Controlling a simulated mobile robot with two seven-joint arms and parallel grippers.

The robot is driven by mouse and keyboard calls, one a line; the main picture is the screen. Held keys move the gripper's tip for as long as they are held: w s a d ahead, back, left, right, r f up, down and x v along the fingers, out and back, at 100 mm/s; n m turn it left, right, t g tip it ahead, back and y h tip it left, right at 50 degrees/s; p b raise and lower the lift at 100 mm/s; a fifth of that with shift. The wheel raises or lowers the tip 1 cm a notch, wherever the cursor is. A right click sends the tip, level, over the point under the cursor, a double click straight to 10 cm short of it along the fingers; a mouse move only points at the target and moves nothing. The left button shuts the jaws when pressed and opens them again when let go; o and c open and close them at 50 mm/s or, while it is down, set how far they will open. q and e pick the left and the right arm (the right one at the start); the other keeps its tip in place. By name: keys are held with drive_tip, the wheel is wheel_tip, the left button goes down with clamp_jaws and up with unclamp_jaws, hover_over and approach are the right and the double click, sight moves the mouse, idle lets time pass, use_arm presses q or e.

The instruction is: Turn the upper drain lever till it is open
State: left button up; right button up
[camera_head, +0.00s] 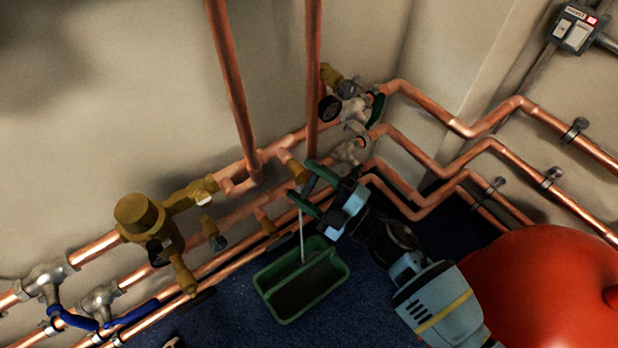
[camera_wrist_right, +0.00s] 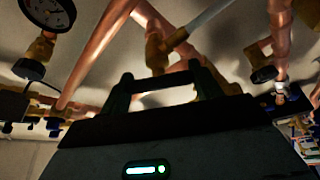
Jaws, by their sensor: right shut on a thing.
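My right gripper (camera_head: 304,184) is at the brass drain fittings on the lower copper pipes, in the middle of the head view. Its dark green fingers are shut on the upper drain lever, which they mostly hide. In the right wrist view, a dark bar (camera_wrist_right: 160,83) spans between the fingers, in front of a brass drain fitting (camera_wrist_right: 158,50). A thin pale stream (camera_head: 302,235) runs down from beside the fingers into a green tray (camera_head: 340,276) on the floor. It also shows in the wrist view (camera_wrist_right: 208,22). My left gripper is not in view.
Two vertical copper pipes (camera_head: 231,80) rise close behind my right gripper. A brass valve body (camera_head: 140,215) and blue levers (camera_head: 132,313) lie to the left. A red tank (camera_head: 560,285) stands at the right. Blue floor is free around the tray.

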drive_tip(key=n+g+p, duration=0.1)
drive_tip(key=n+p, duration=0.1)
drive_tip(key=n, duration=0.1)
drive_tip(key=shift+g+h, duration=0.3)
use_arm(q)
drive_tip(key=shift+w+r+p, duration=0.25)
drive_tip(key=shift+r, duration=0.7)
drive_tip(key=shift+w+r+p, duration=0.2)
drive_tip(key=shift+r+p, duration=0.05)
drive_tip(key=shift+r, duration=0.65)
use_arm(e)
drive_tip(key=shift+n, duration=1)
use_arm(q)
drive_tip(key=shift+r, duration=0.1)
use_arm(e)
drive_tip(key=shift+f+h, duration=0.1)
drive_tip(key=shift+h, duration=0.2)
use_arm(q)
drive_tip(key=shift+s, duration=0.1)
use_arm(e)
drive_tip(key=o, duration=1)
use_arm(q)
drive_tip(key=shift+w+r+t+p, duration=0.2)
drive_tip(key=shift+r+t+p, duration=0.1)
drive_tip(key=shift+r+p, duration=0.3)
use_arm(e)
drive_tip(key=shift+v, duration=3.9)
